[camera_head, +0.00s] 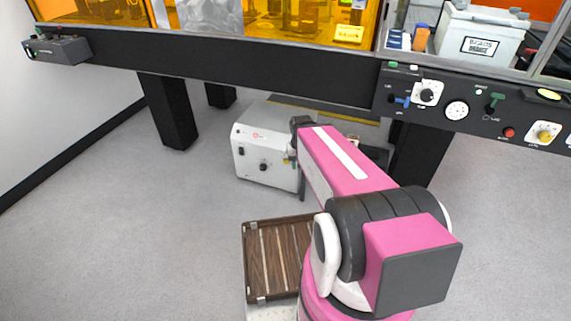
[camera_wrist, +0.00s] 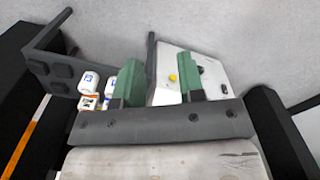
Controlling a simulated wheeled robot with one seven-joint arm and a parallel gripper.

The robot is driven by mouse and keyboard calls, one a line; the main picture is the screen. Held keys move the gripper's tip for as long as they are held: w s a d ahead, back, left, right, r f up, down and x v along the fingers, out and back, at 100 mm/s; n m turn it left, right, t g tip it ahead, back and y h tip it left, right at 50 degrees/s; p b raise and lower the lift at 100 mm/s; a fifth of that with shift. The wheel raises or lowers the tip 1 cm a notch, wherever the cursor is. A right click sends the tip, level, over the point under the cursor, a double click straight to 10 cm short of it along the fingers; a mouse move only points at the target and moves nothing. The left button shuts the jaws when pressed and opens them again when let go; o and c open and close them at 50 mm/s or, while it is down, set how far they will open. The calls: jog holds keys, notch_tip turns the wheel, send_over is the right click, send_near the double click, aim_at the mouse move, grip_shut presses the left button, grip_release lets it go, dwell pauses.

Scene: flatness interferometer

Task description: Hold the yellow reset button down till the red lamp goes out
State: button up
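In the wrist view, a small yellow button (camera_wrist: 172,78) sits on a white box (camera_wrist: 162,61). It appears between the two green fingers of my gripper (camera_wrist: 159,64), which stand wide apart with nothing held. The fingertips look short of the button; I cannot tell the exact distance. What looks like the same white box (camera_head: 262,145) stands on the floor under the bench in the head view, with my arm reaching to its right side.
The bench's right panel (camera_head: 440,112) carries knobs, a red round part (camera_head: 509,132) and a yellow knob (camera_head: 545,133). A dark bench leg (camera_head: 168,110) stands left of the box. A brown slatted tray (camera_head: 270,258) is near my base. White bottles (camera_wrist: 89,83) show in the wrist view.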

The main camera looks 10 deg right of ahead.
grip_shut()
dwell(1.4)
